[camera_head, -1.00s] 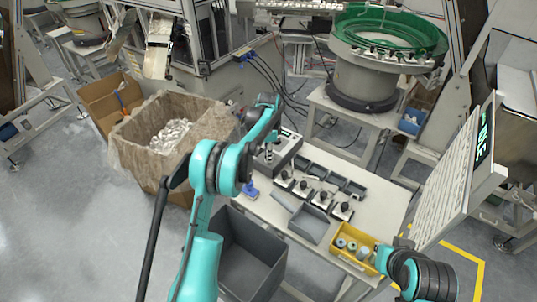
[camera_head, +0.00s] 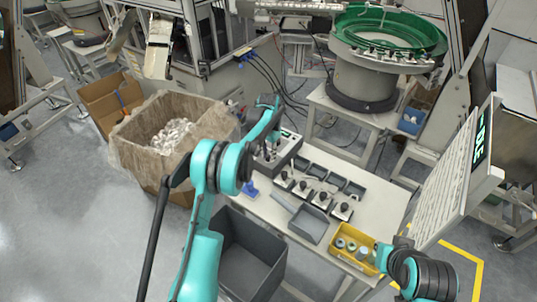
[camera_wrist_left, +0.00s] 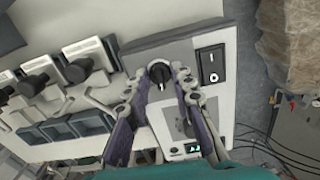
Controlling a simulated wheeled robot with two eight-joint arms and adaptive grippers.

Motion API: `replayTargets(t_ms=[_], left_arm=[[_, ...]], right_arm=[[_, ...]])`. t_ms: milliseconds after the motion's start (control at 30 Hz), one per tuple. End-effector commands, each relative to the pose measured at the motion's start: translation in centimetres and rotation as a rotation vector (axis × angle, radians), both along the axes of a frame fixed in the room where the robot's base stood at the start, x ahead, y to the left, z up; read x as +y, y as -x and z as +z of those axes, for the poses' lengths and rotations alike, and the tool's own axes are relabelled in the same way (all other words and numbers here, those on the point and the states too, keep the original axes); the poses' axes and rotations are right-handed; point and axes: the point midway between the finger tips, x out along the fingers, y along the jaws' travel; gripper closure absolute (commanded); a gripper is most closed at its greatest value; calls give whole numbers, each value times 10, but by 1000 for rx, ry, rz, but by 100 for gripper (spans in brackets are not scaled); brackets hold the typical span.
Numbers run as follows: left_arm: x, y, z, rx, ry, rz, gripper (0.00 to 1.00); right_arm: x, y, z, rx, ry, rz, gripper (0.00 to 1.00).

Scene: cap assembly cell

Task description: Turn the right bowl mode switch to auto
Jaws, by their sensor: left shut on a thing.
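The mode switch is a black round knob (camera_wrist_left: 160,73) with a pale pointer mark, on a grey-and-white control box (camera_wrist_left: 203,110) in the left wrist view. My left gripper (camera_wrist_left: 169,84) has its two fingers on either side of the knob, shut on it. In the head view the control box (camera_head: 289,147) stands at the table's far left corner, and my left gripper (camera_head: 268,146) is at it, with the knob hidden there.
A black rocker switch (camera_wrist_left: 211,65) and a small green-lit display (camera_wrist_left: 193,148) are on the same box. Several black-knobbed fixtures (camera_head: 312,193) stand beside it on the table. A yellow bin (camera_head: 353,249) is at the front right, and a large grey bin (camera_head: 247,254) stands below the table's left side.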

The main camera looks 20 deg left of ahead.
Motion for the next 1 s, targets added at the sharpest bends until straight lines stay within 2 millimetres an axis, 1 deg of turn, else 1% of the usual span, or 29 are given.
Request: replayTargets(t_ms=[600,800,1000], left_arm=[[0,0,0,-1,0,567,100],[0,0,0,-1,0,706,100],[0,0,0,-1,0,798,100]], right_arm=[[0,0,4,0,0,0,100],[0,0,5,0,0,0,100],[0,0,5,0,0,0,100]])
